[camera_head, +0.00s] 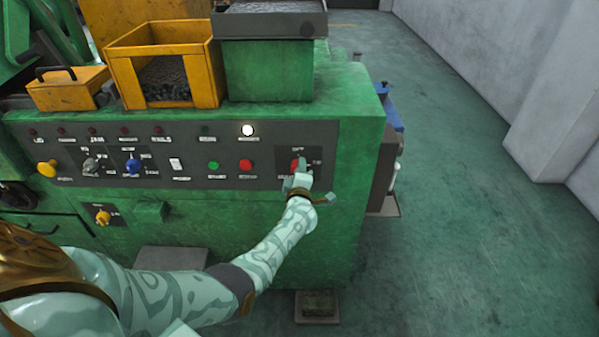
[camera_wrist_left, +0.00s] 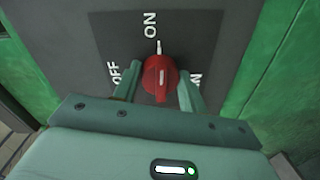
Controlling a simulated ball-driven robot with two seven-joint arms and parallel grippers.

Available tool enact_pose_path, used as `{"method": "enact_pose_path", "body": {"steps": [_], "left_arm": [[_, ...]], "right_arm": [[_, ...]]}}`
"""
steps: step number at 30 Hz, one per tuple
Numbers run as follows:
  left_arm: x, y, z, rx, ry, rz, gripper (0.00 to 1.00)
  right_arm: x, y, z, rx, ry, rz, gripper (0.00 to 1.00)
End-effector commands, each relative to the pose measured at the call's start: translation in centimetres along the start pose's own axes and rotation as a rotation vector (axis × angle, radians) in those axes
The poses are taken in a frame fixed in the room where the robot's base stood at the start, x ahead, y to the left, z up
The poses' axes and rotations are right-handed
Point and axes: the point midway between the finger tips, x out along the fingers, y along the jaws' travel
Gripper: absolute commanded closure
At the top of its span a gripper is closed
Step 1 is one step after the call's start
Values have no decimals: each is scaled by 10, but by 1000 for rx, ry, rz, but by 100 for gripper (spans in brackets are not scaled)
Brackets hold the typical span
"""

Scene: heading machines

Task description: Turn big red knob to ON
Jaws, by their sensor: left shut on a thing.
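The big red knob (camera_wrist_left: 160,76) sits on a dark panel plate (camera_wrist_left: 205,35) in the left wrist view. Labels around it read OFF at the left, ON at the top, and a partly hidden one ending in N at the right. The white mark on the knob stands nearly upright, in line with the top ON. My left gripper (camera_wrist_left: 160,88) has one finger on each side of the knob and is shut on it. In the head view, my left gripper (camera_head: 299,172) covers part of the knob (camera_head: 295,164) at the panel's right end. My right gripper is not in view.
A smaller red button (camera_head: 246,165), a green button (camera_head: 213,165), a blue knob (camera_head: 132,166) and a white switch (camera_head: 176,163) lie left along the panel. A lit white lamp (camera_head: 247,130) is above. Yellow bins (camera_head: 200,75) stand on the green machine (camera_head: 345,120). Floor right is open.

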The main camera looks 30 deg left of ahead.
Motion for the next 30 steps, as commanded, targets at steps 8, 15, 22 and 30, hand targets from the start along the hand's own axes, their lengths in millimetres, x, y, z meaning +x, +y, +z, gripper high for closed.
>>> {"method": "enact_pose_path", "body": {"steps": [8, 15, 22, 30], "left_arm": [[0, 0, 0, 0, -1, -1, 36], [-12, 3, 0, 0, -2, -2, 36], [-68, 8, -1, -2, -3, -2, 36], [-135, 4, 0, 0, -3, -3, 36]], "right_arm": [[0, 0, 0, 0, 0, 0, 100], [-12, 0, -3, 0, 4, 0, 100], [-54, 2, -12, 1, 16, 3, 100], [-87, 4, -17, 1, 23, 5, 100]]}}
